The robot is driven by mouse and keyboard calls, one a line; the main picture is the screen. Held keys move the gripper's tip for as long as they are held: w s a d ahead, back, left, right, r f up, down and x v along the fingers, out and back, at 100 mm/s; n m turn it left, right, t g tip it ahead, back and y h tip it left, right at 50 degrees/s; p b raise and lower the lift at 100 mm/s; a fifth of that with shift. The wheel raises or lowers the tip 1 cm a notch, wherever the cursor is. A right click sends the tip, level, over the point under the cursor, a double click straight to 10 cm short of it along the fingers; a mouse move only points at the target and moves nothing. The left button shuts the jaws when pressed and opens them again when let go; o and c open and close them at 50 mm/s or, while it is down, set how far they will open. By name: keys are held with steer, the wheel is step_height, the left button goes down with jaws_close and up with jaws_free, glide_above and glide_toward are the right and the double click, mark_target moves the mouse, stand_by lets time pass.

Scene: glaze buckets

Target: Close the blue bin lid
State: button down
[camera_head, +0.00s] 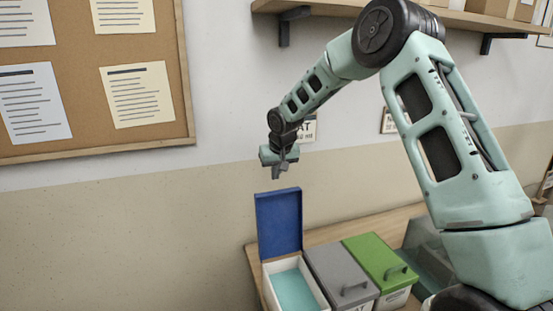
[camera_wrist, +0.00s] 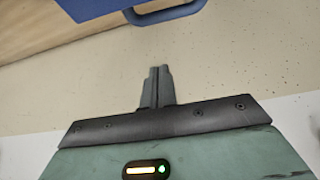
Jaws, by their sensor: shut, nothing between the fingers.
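The blue lid (camera_head: 279,221) stands upright at the back of its bin (camera_head: 318,293), so the bin is open and pale teal contents show inside. In the wrist view, part of the blue lid (camera_wrist: 100,5) and its blue handle (camera_wrist: 166,14) show at the top edge. My gripper (camera_head: 276,175) is above the top edge of the raised lid, apart from it. In the wrist view, my gripper's fingers (camera_wrist: 158,72) are together with nothing between them, pointing toward the lid.
A grey-lidded bin (camera_head: 338,271) and a green-lidded bin (camera_head: 378,258), both shut, stand to the right on the wooden shelf (camera_head: 331,232). A wall shelf (camera_head: 465,17) with boxes is above. A corkboard (camera_head: 160,125) hangs at left. The wall left of the lid is clear.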

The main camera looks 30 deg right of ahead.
steer(key=shift+s+a+f+p, duration=0.15)
steer(key=shift+s+f+p, duration=0.55)
steer(key=shift+f, duration=0.1)
steer(key=shift+s+a+f+p, duration=0.15)
steer(key=shift+s+f+p, duration=0.4)
steer(key=shift+s+f, duration=0.2)
steer(key=shift+b, duration=0.3)
